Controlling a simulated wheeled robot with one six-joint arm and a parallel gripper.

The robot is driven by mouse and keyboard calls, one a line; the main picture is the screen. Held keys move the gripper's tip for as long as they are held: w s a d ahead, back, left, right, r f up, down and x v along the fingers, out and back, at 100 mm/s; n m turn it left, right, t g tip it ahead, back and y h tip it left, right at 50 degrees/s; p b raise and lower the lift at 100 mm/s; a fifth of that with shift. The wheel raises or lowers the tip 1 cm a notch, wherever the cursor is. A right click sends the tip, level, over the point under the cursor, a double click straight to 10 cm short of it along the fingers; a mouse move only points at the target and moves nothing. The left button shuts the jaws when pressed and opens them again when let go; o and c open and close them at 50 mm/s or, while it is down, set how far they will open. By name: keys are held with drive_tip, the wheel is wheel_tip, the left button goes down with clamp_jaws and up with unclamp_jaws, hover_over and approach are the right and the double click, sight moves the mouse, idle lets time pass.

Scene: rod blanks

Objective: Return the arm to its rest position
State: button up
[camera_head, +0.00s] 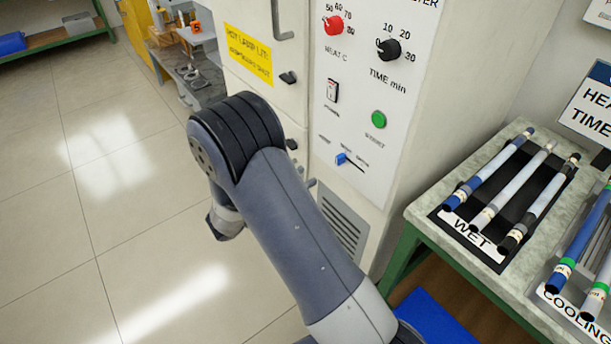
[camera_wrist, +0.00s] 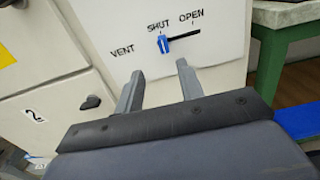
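My arm shows large in the middle of the head view, bent at a dark ribbed joint, in front of the white cabinet (camera_head: 405,150). My gripper (camera_wrist: 160,68) shows in the wrist view with its two grey fingers apart and nothing between them. The fingers point at the cabinet's lower panel. A blue slider knob (camera_wrist: 164,45) lies beyond the fingertips, at the left end of its slot under SHUT. The same knob shows in the head view (camera_head: 341,159). In the head view the fingers are mostly hidden behind my arm.
A bench (camera_head: 420,212) at the right holds a WET rack (camera_head: 478,238) with several rods and a COOLING rack (camera_head: 568,306). A blue bin (camera_head: 437,318) is below. A cluttered grey bench (camera_head: 190,75) stands behind my arm. The tiled floor (camera_head: 60,220) at left is clear.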

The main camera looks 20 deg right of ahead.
sight(336, 160)
drive_tip(key=shift+d, duration=0.1)
drive_tip(key=x, duration=1)
drive_tip(key=shift+d, duration=0.45)
drive_tip(key=shift+s+d+f, duration=0.1)
drive_tip(key=shift+s+d, duration=0.05)
drive_tip(key=shift+s, duration=0.4)
